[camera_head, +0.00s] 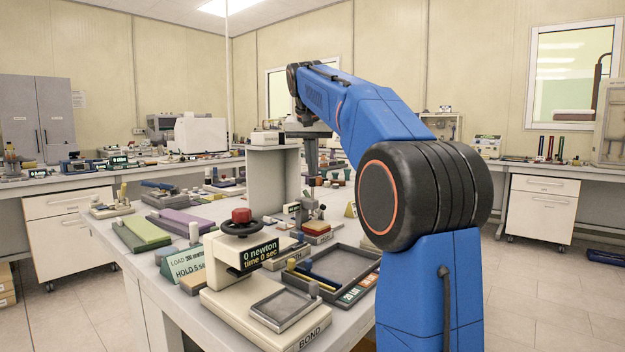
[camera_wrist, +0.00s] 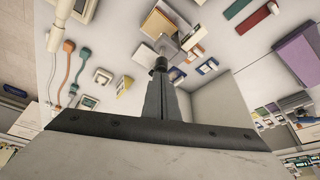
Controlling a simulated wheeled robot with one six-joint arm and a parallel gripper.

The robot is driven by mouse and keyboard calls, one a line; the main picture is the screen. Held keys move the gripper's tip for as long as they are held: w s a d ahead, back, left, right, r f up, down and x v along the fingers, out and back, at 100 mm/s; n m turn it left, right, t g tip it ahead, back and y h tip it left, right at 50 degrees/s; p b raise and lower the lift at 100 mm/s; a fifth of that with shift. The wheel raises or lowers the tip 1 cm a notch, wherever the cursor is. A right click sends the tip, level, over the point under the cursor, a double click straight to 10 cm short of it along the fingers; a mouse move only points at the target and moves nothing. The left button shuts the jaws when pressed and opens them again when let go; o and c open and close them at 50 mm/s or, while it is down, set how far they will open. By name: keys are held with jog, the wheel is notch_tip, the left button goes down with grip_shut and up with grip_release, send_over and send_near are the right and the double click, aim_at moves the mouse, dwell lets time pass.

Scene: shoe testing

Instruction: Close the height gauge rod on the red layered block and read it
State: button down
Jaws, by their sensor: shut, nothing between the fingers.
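A layered block (camera_head: 317,227) with a tan top and red below sits on the bench in the middle of the head view. A small grey metal stand (camera_head: 307,207), which looks like the height gauge, is just behind it; its rod and reading are too small to make out. In the wrist view my gripper's fingers (camera_wrist: 161,66) are together and empty. A reddish-brown and yellow block (camera_wrist: 157,23) and a pale metal part (camera_wrist: 190,38) lie just beyond the fingertips.
A press with a red knob (camera_head: 241,216) and newton display stands at the front. A dark tray (camera_head: 335,262) lies to its right. The grey cabinet (camera_head: 272,178) rises near my gripper. Green and purple slabs (camera_head: 180,220) lie at left.

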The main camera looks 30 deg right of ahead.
jog(key=shift+f, duration=1.35)
dwell(1.6)
jog(key=shift+r, duration=0.3)
jog(key=shift+r, duration=2)
jog(key=shift+r, duration=0.2)
